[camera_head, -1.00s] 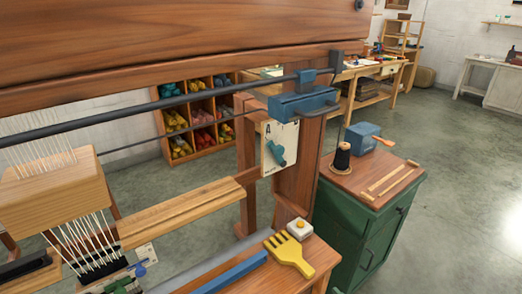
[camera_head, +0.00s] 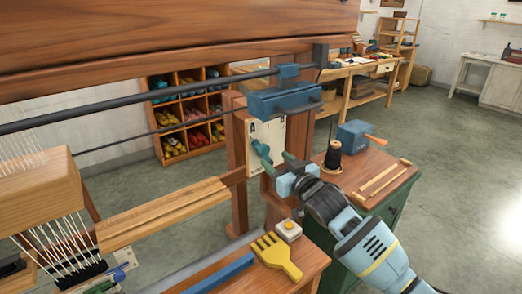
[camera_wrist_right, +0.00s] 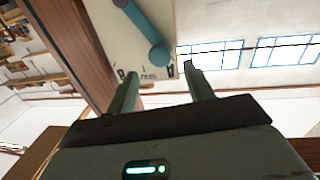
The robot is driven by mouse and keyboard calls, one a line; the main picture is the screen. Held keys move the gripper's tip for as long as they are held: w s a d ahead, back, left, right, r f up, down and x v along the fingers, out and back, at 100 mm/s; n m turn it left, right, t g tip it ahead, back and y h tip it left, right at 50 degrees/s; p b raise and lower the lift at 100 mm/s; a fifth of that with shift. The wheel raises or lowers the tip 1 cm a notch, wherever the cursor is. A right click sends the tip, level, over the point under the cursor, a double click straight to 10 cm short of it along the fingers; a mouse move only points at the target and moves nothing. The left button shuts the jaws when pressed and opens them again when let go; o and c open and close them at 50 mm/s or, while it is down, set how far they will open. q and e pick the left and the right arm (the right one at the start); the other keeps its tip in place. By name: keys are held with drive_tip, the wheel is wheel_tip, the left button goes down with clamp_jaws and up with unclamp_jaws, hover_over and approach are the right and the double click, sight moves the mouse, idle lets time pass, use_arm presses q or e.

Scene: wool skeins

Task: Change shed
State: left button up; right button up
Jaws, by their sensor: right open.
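The shed lever (camera_head: 262,152) is a teal handle on a pale plate (camera_head: 266,132) with letter marks, fixed to the loom's right post. It slants down to the right in the head view. My right gripper (camera_head: 279,164) is open, with its fingers just in front of the plate, close to the lever's lower end. In the right wrist view the lever (camera_wrist_right: 143,32) lies ahead of the two spread fingers (camera_wrist_right: 160,72), its knob between and just beyond the tips. I cannot tell if they touch. My left gripper is out of view.
A yellow comb (camera_head: 277,256) and a small white box with a yellow button (camera_head: 288,230) lie on the bench below. A green cabinet (camera_head: 392,215) at right carries a black thread cone (camera_head: 333,158) and a blue box (camera_head: 355,133). A blue block (camera_head: 285,100) sits above the plate.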

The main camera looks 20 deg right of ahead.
sight(266, 151)
drive_tip(key=shift+x, duration=3.85)
drive_tip(key=shift+b, duration=0.3)
clamp_jaws()
